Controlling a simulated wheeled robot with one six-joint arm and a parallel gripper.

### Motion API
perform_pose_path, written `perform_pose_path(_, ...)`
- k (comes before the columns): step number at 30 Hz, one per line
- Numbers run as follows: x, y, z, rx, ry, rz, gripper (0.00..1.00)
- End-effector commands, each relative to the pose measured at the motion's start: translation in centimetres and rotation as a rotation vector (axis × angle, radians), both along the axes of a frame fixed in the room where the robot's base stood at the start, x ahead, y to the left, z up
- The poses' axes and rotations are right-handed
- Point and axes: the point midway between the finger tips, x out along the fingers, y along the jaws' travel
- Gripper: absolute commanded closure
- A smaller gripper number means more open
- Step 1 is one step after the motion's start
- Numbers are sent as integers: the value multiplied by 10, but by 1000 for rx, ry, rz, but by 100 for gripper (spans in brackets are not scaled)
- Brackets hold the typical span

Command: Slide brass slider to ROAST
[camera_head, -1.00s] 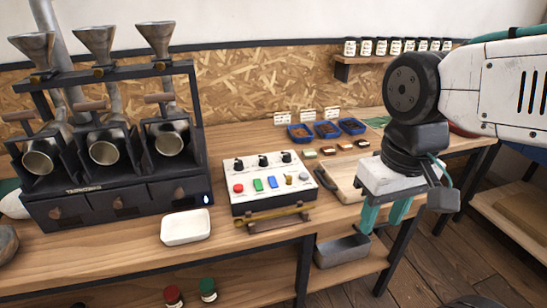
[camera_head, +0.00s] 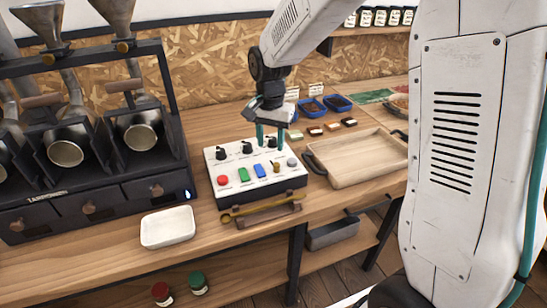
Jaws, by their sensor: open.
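The white control box (camera_head: 248,190) stands on the wooden bench, with black knobs along its back and coloured buttons in front. A small brass-coloured piece (camera_head: 277,167) stands up from its top between the blue button and a grey round button; it looks like the brass slider. No ROAST lettering can be read. My gripper (camera_head: 271,146) points down over the back right of the box, its two teal fingers apart with nothing held. The fingertips appear beside the right black knob (camera_head: 272,141), a little behind the brass piece. Whether they touch the box cannot be told.
A brass-coloured tool (camera_head: 255,208) lies on a wooden rest at the box's front. A white dish (camera_head: 168,227) is to the left, before the black roaster (camera_head: 90,150). A wooden tray (camera_head: 355,160) stands right. Blue bins (camera_head: 311,107) are behind.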

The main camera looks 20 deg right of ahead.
Motion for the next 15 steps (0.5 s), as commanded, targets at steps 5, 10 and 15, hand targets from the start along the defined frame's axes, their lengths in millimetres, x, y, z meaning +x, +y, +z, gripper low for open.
perform_pose_path(5, 0, -20, -13, 0, 0, -64, 59)
perform_pose_path(10, -1, -23, -40, -1, 3, -67, 59)
perform_pose_path(15, -1, -23, -65, 0, 3, -66, 59)
